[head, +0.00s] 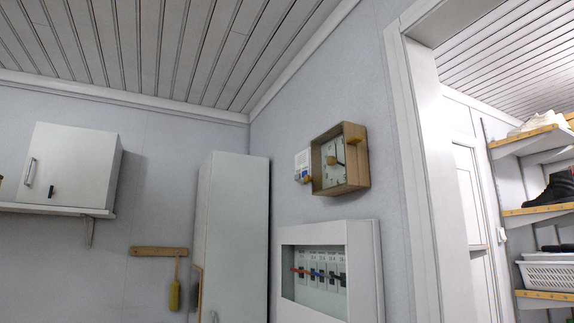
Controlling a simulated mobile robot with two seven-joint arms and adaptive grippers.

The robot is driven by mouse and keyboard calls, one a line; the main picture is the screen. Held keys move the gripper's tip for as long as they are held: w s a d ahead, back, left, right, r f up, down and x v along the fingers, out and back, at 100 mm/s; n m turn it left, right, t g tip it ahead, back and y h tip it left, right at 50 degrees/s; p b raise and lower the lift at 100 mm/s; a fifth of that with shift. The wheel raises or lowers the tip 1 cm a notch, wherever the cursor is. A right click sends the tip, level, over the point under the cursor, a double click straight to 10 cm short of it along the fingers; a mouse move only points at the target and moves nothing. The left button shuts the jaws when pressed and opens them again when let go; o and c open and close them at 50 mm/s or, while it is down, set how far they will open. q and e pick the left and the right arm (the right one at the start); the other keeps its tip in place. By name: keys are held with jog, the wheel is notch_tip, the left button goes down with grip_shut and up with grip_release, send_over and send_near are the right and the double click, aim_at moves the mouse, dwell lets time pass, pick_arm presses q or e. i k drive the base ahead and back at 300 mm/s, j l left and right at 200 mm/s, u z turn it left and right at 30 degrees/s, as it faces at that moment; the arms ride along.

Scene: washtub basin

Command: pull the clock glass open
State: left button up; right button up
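The clock (334,163) hangs high on the right-hand wall, in a square brown box-like frame seen at an angle. Its face is pale with dark hands. I cannot tell from this view whether the glass is shut or ajar. Neither of my grippers is in the head view.
An electrical panel (352,262) with several switches is below the clock. A small white box (303,165) is beside it. A tall cabinet (233,235) stands left. A doorway frame (411,150) is right, with shelves (540,211) beyond. A wall cupboard (72,165) hangs far left.

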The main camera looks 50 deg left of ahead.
aim_at(307, 178)
jog(key=u, duration=1.4)
jog(key=i+j+z, duration=0.1)
jog(key=i+j, duration=0.05)
jog(key=j, duration=0.1)
